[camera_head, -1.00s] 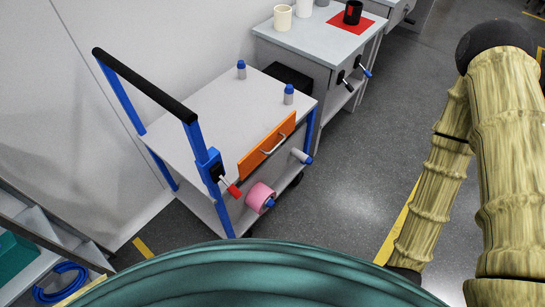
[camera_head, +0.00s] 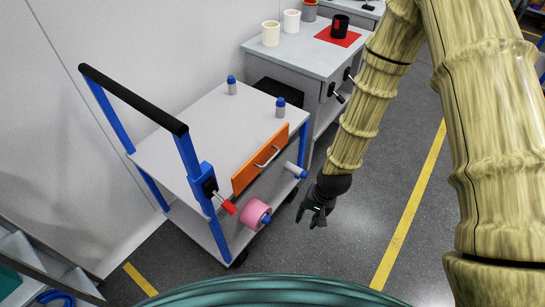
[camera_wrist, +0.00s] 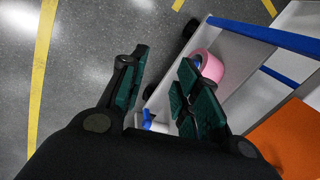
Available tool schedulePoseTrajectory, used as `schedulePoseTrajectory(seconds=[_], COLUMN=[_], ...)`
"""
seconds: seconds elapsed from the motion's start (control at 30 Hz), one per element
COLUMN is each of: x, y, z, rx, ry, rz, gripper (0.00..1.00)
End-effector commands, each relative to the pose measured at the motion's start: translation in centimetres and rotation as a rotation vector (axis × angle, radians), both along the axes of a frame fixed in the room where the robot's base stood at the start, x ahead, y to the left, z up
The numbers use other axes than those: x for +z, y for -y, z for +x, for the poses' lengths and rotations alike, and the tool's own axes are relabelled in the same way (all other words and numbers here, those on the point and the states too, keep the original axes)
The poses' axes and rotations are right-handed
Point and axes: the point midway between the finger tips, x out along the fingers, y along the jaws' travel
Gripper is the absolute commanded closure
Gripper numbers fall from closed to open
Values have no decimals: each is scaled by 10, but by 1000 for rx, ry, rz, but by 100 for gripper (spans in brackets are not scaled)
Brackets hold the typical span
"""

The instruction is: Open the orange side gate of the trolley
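The orange side gate (camera_head: 258,163) is on the near right side of the trolley (camera_head: 193,123), upright, with a light grey bar handle (camera_head: 267,156). The gate also shows at the lower right of the wrist view (camera_wrist: 283,136); its handle is not visible there. My gripper (camera_head: 317,217) is to the right of the trolley, lower than the gate and apart from it. In the wrist view its green-padded fingers (camera_wrist: 158,90) are spread with a gap between them, and nothing is held.
A red-tipped lever (camera_head: 228,206) is beside the gate's left end. A grey workbench (camera_head: 305,55) with cups stands behind. The floor right of the trolley is clear.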

Motion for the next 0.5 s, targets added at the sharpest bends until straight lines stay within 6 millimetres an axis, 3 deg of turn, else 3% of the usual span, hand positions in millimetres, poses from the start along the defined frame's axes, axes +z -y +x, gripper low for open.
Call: schedulePoseTrajectory(seconds=[0.03,0.2,0.33,0.5], x=[12,68,116,169], y=[-12,-46,-67,-84], z=[26,89,127,156], rx=[-20,-106,-167,-234], ry=[11,9,13,20], rz=[10,23,16,0], gripper=[68,68,68,68])
